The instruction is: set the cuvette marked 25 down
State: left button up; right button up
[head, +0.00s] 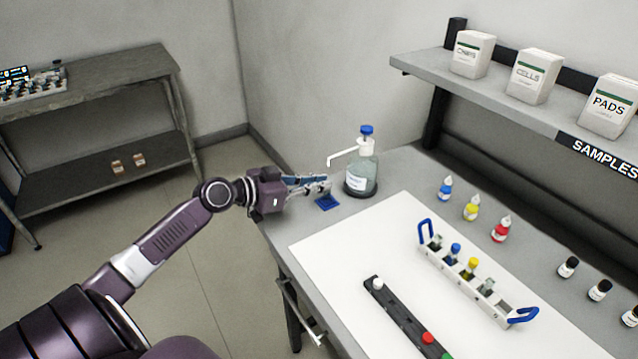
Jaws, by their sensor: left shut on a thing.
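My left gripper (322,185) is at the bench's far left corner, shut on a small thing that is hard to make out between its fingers. It appears to be a cuvette, but no 25 mark can be read. The gripper is just above and beside a small blue square (327,203) on the bench. Whether the held thing touches the bench cannot be told. A white rack (462,275) with blue end handles holds several cuvettes, among them one with a blue top (455,249) and one with a yellow top (472,266). My right gripper is not in view.
A wash bottle (361,172) stands close right of my left gripper. A dark strip (400,312) with coloured knobs lies on the white mat (350,245). Dropper bottles (471,210) and small vials (568,267) stand behind the rack. A shelf (500,95) overhangs the bench.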

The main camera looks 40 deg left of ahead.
pick_arm(q)
jog(key=shift+f, duration=0.45)
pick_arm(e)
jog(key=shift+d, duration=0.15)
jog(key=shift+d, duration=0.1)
pick_arm(q)
jog(key=shift+f, duration=0.15)
jog(key=o, duration=0.8)
jog(key=shift+c, duration=0.2)
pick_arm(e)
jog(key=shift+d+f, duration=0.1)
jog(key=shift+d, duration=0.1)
